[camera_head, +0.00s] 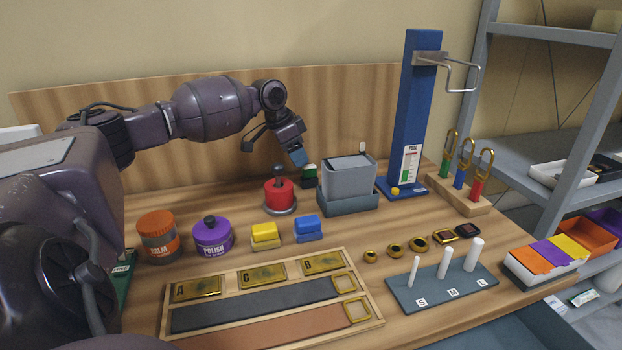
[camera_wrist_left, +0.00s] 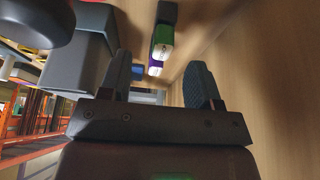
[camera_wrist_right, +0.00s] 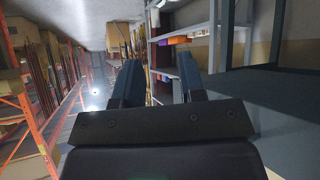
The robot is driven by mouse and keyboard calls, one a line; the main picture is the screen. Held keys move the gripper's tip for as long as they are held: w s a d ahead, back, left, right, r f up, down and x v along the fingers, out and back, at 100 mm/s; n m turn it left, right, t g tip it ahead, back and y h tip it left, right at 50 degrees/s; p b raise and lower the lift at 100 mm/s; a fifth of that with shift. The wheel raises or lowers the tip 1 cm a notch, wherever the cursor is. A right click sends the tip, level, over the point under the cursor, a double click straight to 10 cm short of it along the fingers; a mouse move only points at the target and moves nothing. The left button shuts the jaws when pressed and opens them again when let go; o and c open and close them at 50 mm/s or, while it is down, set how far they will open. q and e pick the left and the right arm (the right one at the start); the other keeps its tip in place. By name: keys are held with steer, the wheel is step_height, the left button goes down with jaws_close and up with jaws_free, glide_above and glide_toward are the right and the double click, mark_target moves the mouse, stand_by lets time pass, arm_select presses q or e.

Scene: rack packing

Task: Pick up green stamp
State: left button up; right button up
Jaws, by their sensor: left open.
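The green stamp (camera_head: 309,172), with a dark handle, stands at the back of the table, left of the grey bin. The left wrist view also shows the green stamp (camera_wrist_left: 164,36), ahead of the fingers, with a purple block and a blue block beside it. My left gripper (camera_head: 297,157) is just above and left of the green stamp in the head view. In the left wrist view my left gripper (camera_wrist_left: 160,82) is open, with nothing between its fingers. My right gripper (camera_wrist_right: 162,82) shows only in its wrist view, fingers apart and empty, away from the table.
The grey bin (camera_head: 348,178) stands close right of the stamp, and the wooden back panel (camera_head: 200,130) rises behind. A blue post (camera_head: 415,120) with a metal hook is farther right.

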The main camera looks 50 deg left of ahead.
mark_target(306, 166)
arm_select(q)
steer(key=x, duration=0.3)
steer(key=shift+w, duration=0.1)
steer(key=x, duration=0.1)
steer(key=b+x, duration=0.1)
steer(key=x, duration=0.1)
steer(key=b+x, duration=0.1)
steer(key=shift+w+f, duration=0.3)
steer(key=shift+w, duration=0.1)
steer(key=shift+r, duration=0.1)
steer(key=c, duration=1)
arm_select(e)
steer(key=f, duration=0.2)
steer(key=shift+s+f, duration=0.2)
steer(key=shift+f, duration=0.15)
arm_select(q)
steer(key=shift+r, duration=0.1)
